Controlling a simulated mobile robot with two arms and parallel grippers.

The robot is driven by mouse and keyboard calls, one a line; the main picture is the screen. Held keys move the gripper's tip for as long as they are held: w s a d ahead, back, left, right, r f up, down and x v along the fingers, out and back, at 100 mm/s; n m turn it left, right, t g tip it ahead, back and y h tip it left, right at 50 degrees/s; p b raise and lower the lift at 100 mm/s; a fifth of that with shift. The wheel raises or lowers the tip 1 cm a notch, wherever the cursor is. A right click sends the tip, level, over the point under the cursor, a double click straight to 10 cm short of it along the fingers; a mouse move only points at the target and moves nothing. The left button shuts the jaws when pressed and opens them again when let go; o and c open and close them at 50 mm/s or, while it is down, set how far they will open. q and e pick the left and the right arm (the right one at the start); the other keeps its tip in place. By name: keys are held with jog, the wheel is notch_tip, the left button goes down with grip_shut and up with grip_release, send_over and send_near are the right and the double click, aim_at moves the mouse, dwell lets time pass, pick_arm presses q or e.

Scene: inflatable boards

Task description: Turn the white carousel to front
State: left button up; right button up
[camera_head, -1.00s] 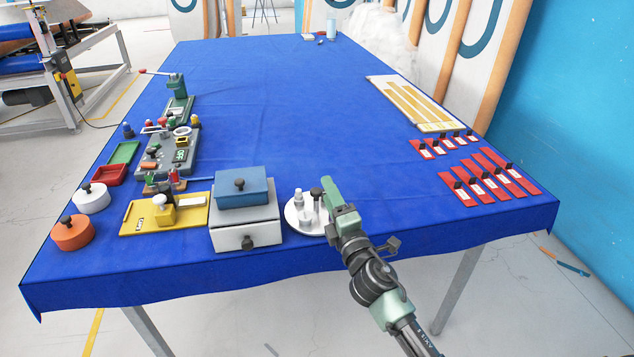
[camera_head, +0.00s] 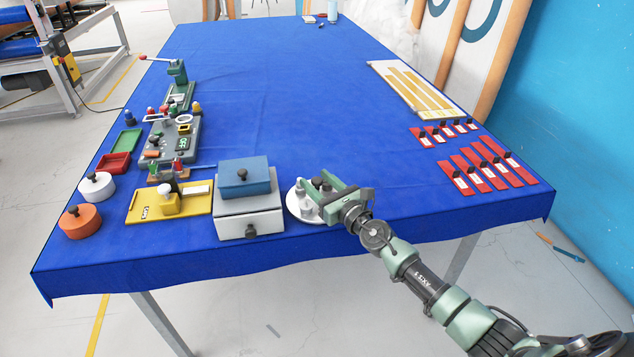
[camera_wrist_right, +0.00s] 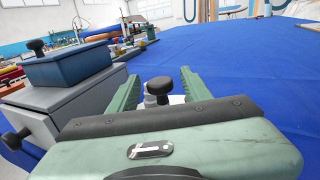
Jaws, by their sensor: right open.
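The white carousel (camera_head: 293,207) is a round white disc on the blue table, just right of the stacked drawer boxes. It carries small white cylinders and a dark knob (camera_wrist_right: 160,87). My right gripper (camera_head: 322,193) is over the carousel, coming from the right. Its two green fingers are spread, one on each side of the knob in the right wrist view, with visible gaps. The gripper hides part of the carousel in both views. My left gripper is in neither view.
A blue box (camera_head: 243,176) sits on a white-grey drawer box (camera_head: 250,222) close to the carousel's left. A yellow tray (camera_head: 145,209) and round containers stand further left. Red labelled pieces (camera_head: 487,170) lie at the right. The table's middle is clear.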

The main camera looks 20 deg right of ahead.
jog(key=shift+w, duration=0.25)
grip_shut()
jog(key=shift+r, duration=0.1)
dwell(1.2)
